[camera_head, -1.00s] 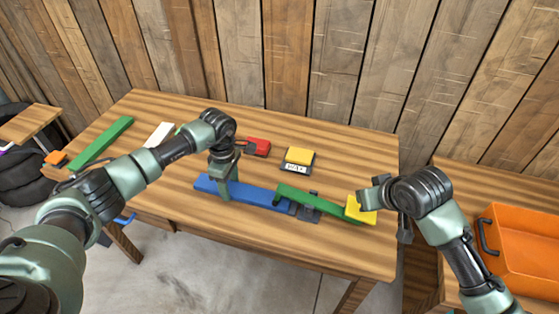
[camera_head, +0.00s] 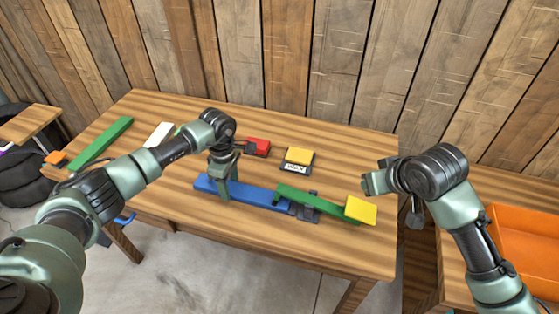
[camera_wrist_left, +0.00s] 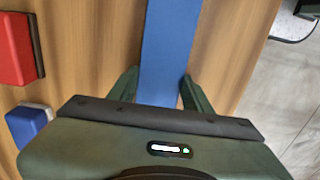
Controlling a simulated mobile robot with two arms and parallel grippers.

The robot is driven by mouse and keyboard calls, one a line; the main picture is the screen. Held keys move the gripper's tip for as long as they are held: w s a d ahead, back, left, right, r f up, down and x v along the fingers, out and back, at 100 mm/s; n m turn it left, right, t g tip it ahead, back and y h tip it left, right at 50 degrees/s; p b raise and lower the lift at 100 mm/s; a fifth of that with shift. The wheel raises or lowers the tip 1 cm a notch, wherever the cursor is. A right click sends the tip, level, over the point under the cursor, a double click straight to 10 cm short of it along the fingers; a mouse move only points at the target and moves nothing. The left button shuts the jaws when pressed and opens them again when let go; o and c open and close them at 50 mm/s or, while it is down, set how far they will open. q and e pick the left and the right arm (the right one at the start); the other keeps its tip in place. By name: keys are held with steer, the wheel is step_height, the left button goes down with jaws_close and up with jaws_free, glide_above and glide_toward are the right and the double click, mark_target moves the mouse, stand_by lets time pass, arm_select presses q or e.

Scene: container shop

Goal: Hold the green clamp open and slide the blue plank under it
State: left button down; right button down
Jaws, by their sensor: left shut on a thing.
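The blue plank (camera_head: 255,197) lies flat on the table, and its right end reaches under the left end of the green clamp's bar. The green clamp (camera_head: 318,203) has a long green arm on a grey base (camera_head: 309,212), with a yellow pad (camera_head: 361,210) at its right end. My left gripper (camera_head: 229,190) is shut on the blue plank from above. In the left wrist view, the plank (camera_wrist_left: 170,45) runs between the fingers. My right gripper (camera_head: 373,183) is above and apart from the yellow pad; its fingers are too unclear to judge.
A red block (camera_head: 257,147) and a yellow-topped block with a label (camera_head: 298,160) sit behind the clamp. A green plank (camera_head: 102,141) and a white piece (camera_head: 160,134) lie at the left. An orange crate (camera_head: 525,250) stands at the right. The table front is clear.

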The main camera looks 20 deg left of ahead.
arm_select(q)
steer(key=c, duration=0.6)
jaws_free()
steer(key=shift+o, duration=0.2)
